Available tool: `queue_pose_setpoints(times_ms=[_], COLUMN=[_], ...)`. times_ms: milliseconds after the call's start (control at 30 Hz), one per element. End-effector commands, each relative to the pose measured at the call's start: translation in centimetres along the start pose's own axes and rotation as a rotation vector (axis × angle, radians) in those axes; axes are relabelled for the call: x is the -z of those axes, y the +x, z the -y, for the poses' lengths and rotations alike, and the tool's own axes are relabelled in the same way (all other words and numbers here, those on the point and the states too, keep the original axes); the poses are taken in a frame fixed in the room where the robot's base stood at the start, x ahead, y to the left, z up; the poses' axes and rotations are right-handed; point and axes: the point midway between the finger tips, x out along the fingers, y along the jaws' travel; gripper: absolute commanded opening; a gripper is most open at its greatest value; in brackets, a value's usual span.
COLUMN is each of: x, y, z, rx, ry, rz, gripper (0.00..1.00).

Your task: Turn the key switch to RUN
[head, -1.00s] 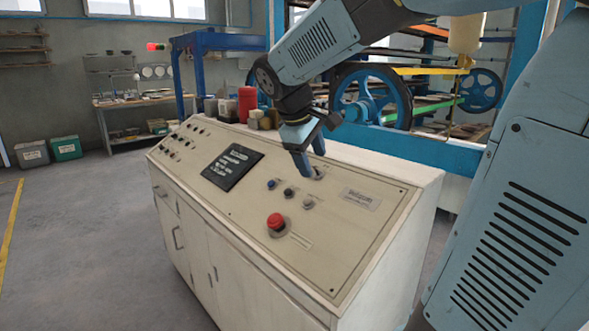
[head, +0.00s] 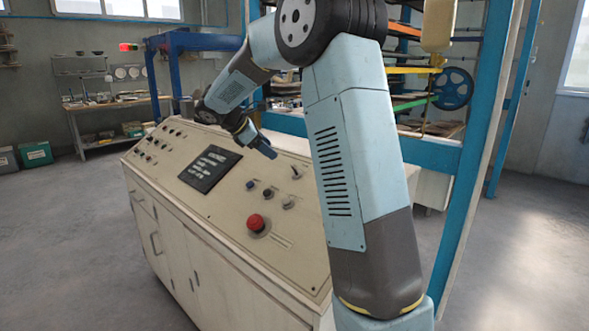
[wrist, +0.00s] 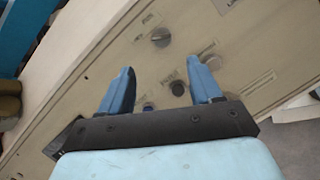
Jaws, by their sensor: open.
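The key switch (head: 296,173) is a small grey, round fitting with a raised handle near the back right of the sloped console panel. In the wrist view, what looks like the same key switch (wrist: 160,38) is a dark knob beyond my fingertips. Its position marks are too small to read. My gripper (head: 266,150) is above the panel, to the left of the switch and apart from it. In the wrist view, my gripper (wrist: 160,80) is open, with two blue fingers spread wide and nothing between them.
The beige console (head: 190,235) carries a red mushroom button (head: 256,223), several small buttons and a dark display (head: 209,169). A blue frame with racks (head: 440,150) stands behind it. Free floor lies to the left and right of the console.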

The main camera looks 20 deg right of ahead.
Motion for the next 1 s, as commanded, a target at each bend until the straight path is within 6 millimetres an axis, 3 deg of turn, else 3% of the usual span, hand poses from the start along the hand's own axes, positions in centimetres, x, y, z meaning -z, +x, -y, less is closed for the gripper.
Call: queue_pose_setpoints(times_ms=[167,700,1000], x=[-0.1,-0.1,-0.1], y=[2.0,11.2,13.5], z=[0.0,0.1,0.1], rx=[0.003,0.003,0.001], ry=[0.000,0.002,0.002], rz=[0.002,-0.001,-0.001], gripper=[0.64,0.64,0.64])
